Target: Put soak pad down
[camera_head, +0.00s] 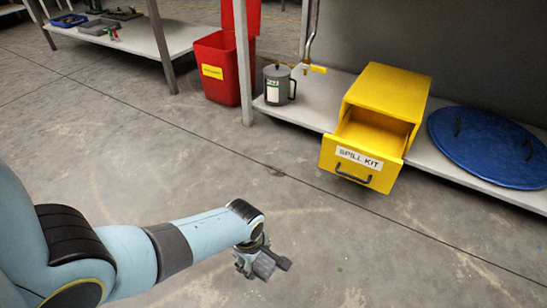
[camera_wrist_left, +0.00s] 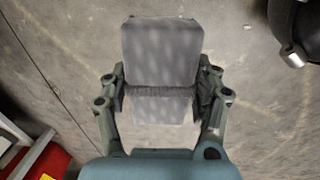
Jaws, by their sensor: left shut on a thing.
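The soak pad (camera_wrist_left: 162,52) is a grey, soft-looking rectangular pad with a fold across it, filling the upper middle of the left wrist view. My left gripper (camera_wrist_left: 160,92) is shut on it, with a finger at each side edge. In the head view the left gripper (camera_head: 258,262) hangs over the bare concrete floor, and the pad (camera_head: 265,267) shows there as a small grey piece, partly hidden by the fingers. My right gripper is in neither view.
A yellow spill kit (camera_head: 385,90) with its drawer (camera_head: 350,163) pulled open stands on the low shelf (camera_head: 330,95). The floor (camera_head: 180,150) between is clear.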

